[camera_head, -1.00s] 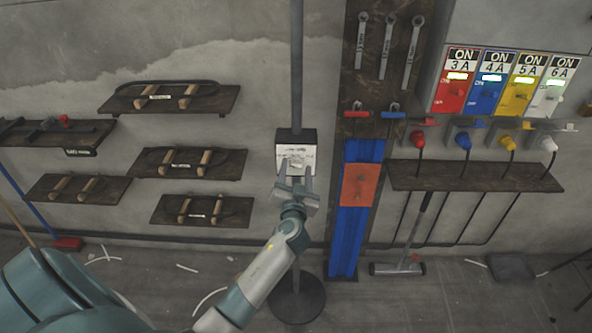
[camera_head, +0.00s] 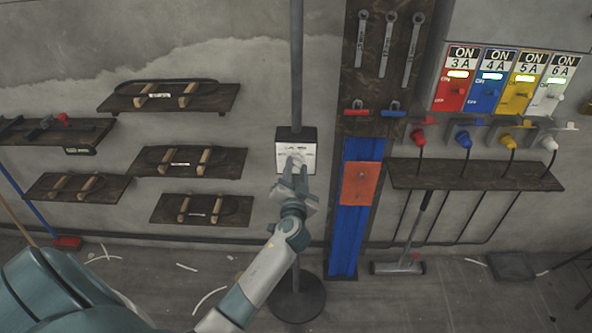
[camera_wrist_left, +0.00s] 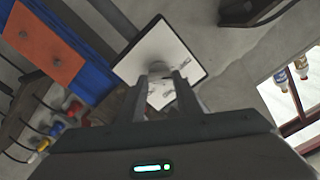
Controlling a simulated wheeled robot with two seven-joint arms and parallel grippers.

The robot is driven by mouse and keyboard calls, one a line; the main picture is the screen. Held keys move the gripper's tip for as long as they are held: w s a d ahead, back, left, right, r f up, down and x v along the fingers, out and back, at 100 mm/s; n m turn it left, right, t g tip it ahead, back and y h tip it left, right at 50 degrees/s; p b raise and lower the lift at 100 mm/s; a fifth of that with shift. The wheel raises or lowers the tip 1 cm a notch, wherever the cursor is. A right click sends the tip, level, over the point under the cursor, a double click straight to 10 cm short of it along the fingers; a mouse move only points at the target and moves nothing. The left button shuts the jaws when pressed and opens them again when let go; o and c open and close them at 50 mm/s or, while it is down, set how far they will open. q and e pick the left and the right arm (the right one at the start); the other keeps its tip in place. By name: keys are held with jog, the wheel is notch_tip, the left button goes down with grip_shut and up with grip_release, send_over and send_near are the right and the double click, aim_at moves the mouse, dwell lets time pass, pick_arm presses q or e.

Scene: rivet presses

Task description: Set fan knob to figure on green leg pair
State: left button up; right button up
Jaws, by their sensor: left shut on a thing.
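The fan control box (camera_head: 310,146) is a white-faced panel with a black top on a grey pole. Its print is too small to read. My left gripper (camera_head: 296,172) is in front of the panel and shut on the fan knob (camera_head: 295,159), which is largely hidden by the fingers. In the left wrist view, the panel's white face (camera_wrist_left: 160,45) lies beyond the two fingers (camera_wrist_left: 166,78), with the knob (camera_wrist_left: 158,68) between their tips. No green leg pair can be made out. My right gripper is not in view.
A blue rail with an orange plate (camera_head: 360,184) stands just right of the pole. Farther right are coloured switches (camera_head: 492,80) and plugs above a dark shelf (camera_head: 475,175). The pole's round base (camera_head: 298,300) is on the floor.

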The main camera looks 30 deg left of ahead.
pick_arm(q)
jog(key=m, duration=0.3)
jog(key=shift+d+m, duration=0.1)
jog(key=shift+m, duration=1.6)
jog(key=shift+f, duration=0.1)
jog(key=o, duration=1)
jog(key=shift+o, duration=0.2)
